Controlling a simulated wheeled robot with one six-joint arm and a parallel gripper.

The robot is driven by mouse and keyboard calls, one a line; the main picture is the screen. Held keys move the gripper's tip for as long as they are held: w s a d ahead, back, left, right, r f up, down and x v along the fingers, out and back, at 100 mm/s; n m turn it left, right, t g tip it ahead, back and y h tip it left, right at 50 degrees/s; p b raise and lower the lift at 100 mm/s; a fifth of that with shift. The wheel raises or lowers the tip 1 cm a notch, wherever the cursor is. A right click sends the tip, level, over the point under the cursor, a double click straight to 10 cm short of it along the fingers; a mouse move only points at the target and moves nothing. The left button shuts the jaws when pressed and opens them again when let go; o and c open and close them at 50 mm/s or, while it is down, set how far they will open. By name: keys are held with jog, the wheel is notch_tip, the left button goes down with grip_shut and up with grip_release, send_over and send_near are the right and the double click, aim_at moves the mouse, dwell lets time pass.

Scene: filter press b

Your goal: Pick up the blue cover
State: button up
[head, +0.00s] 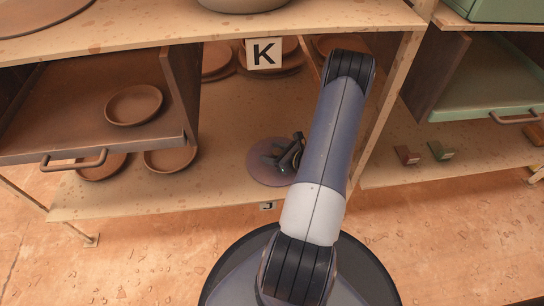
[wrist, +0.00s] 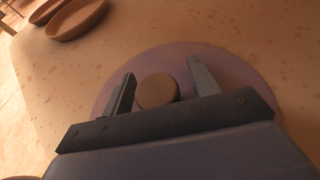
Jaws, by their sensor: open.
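The blue cover (head: 257,173) is a flat round disc, looking dull purple-blue in this light, lying on the lower shelf below the K label. In the wrist view the cover (wrist: 242,76) fills the middle, with a round brown knob (wrist: 157,91) on top. My gripper (head: 284,157) is over the cover, reached down from the right. In the wrist view my open gripper (wrist: 161,68) has one finger on each side of the knob, with a gap visible at both sides. I cannot tell how far down the fingers reach.
A pulled-out drawer (head: 60,140) with a brown dish (head: 134,105) juts out at the left. More brown dishes lie on the shelf (head: 215,185) at left and back. A post (head: 385,110) stands right of my arm. The shelf's front middle is clear.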

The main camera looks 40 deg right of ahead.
jog(key=shift+s+r, duration=0.1)
jog(key=c, duration=1.1)
jog(key=shift+r, duration=0.1)
jog(key=shift+c, duration=0.2)
jog(key=shift+r+p, duration=0.45)
jog(key=shift+r, duration=0.15)
notch_tip(320, 180, up, 2)
jog(key=shift+r+p, duration=0.1)
jog(key=shift+p, duration=0.55)
jog(key=s+a+p, duration=0.1)
jog(key=s+a, duration=0.2)
jog(key=s, duration=0.2)
jog(key=s+a+p, duration=0.1)
jog(key=s+a, duration=0.2)
jog(key=s, duration=0.2)
jog(key=s+a+p, duration=0.1)
jog(key=s+a, duration=0.2)
jog(key=s, duration=0.2)
jog(key=shift+s+a, duration=0.15)
jog(key=shift+s, duration=0.05)
